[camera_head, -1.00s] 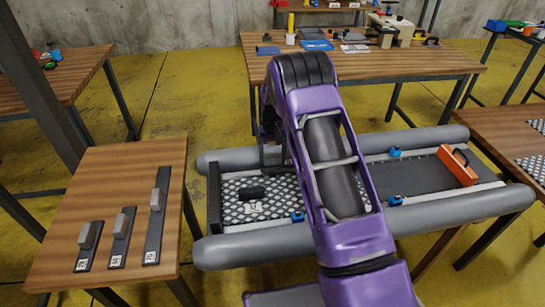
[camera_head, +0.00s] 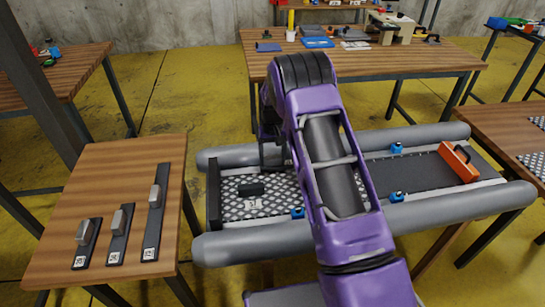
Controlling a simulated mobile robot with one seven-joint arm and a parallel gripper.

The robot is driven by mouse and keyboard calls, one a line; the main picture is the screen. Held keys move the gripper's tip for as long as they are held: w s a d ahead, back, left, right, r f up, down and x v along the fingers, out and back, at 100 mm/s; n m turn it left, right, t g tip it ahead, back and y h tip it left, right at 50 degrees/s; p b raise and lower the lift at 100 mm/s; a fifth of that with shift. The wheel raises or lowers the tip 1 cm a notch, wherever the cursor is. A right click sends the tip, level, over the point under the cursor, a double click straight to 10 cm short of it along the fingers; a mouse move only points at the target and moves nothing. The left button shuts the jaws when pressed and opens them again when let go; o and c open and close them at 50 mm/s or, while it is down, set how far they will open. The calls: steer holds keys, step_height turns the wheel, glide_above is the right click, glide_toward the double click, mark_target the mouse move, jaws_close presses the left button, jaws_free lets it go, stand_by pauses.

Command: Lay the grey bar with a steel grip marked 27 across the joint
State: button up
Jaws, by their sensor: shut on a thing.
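Three grey bars with steel grips lie on the wooden table at the left: a short one (camera_head: 82,255), a middle one (camera_head: 116,248) and a long one (camera_head: 150,240). Each has a white label at its near end, too small to read surely. The grey inflatable boat (camera_head: 235,250) holds a chequered floor panel (camera_head: 232,207) with a black handle and a plain dark panel (camera_head: 405,177). My gripper (camera_head: 272,157) is over the boat's far left part, mostly behind my purple arm. It is shut on a dark thing, largely hidden. My arm covers the middle of the floor, where the panels' joint is hidden.
Blue clamps (camera_head: 297,212) sit along the boat's sides. An orange handled piece (camera_head: 458,162) stands at the boat's right end. A back table (camera_head: 375,63) carries several tools and boxes. Another table (camera_head: 510,130) is at the right. Yellow floor shows between the tables.

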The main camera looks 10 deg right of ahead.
steer(key=shift+f, duration=0.55)
steer(key=o, duration=1.3)
